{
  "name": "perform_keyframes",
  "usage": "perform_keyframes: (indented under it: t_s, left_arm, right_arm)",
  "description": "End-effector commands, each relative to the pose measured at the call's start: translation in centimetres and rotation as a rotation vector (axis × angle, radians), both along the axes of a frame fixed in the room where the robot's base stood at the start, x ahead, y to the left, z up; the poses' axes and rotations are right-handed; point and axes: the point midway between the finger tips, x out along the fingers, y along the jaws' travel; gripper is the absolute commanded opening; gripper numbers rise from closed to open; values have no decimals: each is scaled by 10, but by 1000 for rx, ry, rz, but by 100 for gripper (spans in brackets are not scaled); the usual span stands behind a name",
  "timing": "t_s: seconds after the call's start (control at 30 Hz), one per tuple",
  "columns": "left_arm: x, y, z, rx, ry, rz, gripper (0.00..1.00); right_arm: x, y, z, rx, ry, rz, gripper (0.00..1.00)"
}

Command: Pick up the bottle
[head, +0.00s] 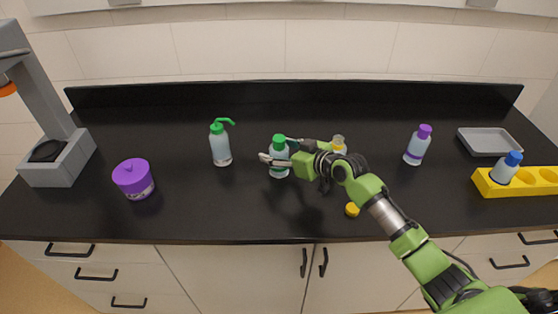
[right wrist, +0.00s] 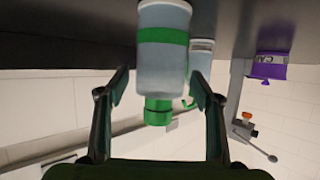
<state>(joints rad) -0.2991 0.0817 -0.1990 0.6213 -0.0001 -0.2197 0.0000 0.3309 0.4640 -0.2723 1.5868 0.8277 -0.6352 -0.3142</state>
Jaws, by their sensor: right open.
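A clear bottle with a green cap and green band (head: 279,170) stands upright on the black counter, near the middle. It also shows upside down in the right wrist view (right wrist: 164,65). My right gripper (head: 276,151) is open, with its fingers on either side of this bottle. In the right wrist view the fingers (right wrist: 160,92) are spread wide, with visible gaps to the bottle. The arm hides part of the counter to its right. My left gripper is not in view.
A green-spouted wash bottle (head: 220,148) stands to the left, beyond it a purple jar (head: 134,180). A yellow-topped bottle (head: 339,146), loose yellow cap (head: 352,210), purple-capped bottle (head: 416,147), grey tray (head: 489,142) and yellow rack (head: 520,188) with a blue-capped bottle (head: 504,172) are right.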

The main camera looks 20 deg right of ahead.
Motion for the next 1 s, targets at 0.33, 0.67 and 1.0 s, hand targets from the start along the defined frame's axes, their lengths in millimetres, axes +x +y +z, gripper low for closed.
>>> perform_keyframes:
  t_s: [0.33, 0.67, 1.0]
  left_arm:
    - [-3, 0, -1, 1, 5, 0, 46]
    - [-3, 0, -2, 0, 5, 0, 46]
    - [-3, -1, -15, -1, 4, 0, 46]
  right_arm:
    - [0, 0, 0, 0, 0, 0, 12]
    - [0, -1, 3, 1, -4, -1, 12]
    - [-8, 2, 43, 0, -7, 2, 12]
